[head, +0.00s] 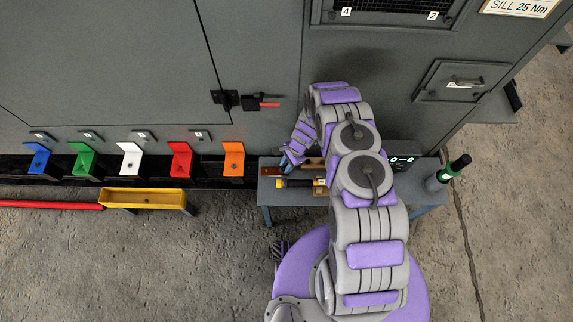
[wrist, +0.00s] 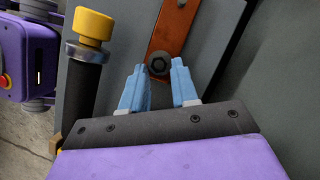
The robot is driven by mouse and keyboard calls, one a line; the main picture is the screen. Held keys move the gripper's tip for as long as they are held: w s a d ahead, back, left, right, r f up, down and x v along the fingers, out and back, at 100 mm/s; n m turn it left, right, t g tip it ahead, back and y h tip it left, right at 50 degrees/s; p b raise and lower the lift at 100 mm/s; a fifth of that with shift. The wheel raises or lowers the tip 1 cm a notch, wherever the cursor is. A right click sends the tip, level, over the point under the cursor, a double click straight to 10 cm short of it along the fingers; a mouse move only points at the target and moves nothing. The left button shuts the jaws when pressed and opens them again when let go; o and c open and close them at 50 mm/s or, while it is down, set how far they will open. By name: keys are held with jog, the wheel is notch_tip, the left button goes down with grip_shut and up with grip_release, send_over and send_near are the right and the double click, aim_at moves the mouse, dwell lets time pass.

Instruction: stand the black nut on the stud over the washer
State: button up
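The black nut (wrist: 158,64) shows in the wrist view on a copper-coloured bar (wrist: 172,38), at or just beyond my fingertips. A stud and a washer under it cannot be made out clearly. My gripper (wrist: 160,68) has its two light-blue fingers apart, one on either side of the nut; no firm grip on it shows. In the head view my gripper (head: 285,162) is low over the left part of the small grey bench (head: 285,216), beside the bar (head: 270,171). The nut is too small to make out there.
A black handle-like tool with a yellow end (wrist: 92,28) lies left of my gripper; it also shows on the bench (head: 297,183). The grey enclosure (head: 255,50) rises behind. Coloured brackets (head: 130,157) and a yellow tray (head: 143,198) are to the left. A black-green cylinder (head: 449,171) stands right.

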jog(key=shift+o, duration=1.1)
jog(key=shift+r, duration=0.1)
jog(key=p+v, duration=0.3)
jog(key=v, duration=1.4)
jog(key=shift+s, duration=0.1)
